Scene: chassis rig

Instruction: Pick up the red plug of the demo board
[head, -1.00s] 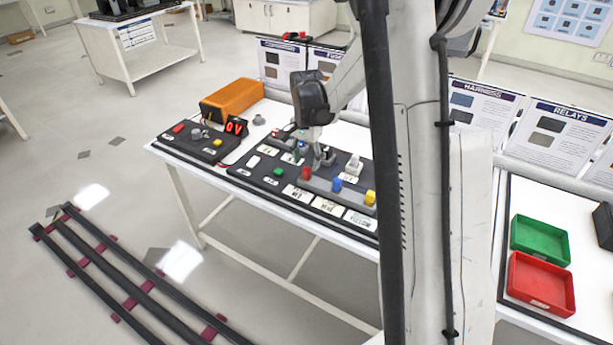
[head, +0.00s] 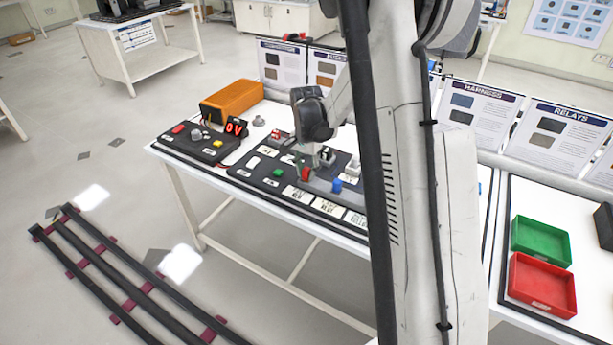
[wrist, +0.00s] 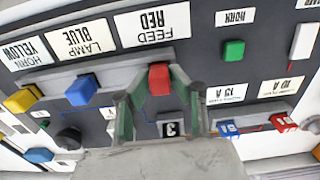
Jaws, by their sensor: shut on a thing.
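The red plug (wrist: 159,78) sits between the fingers of my gripper (wrist: 155,88) in the wrist view, beside the label FEED RED. My gripper is shut on it. In the head view the red plug (head: 305,174) shows on the near part of the demo board (head: 262,185), just below my gripper (head: 311,167). I cannot tell whether it is raised from its socket. The blue plug (wrist: 82,90) and the yellow plug (wrist: 22,100) stand in a row to the left in the wrist view. The blue plug also shows in the head view (head: 337,185).
A green button (wrist: 233,50) and a white switch (wrist: 304,41) lie to the right in the wrist view. Red and blue fuses (wrist: 283,122) (wrist: 228,128) are nearby. An orange box (head: 232,99) stands behind the board. A green tray (head: 541,241) and red tray (head: 541,284) sit at the right.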

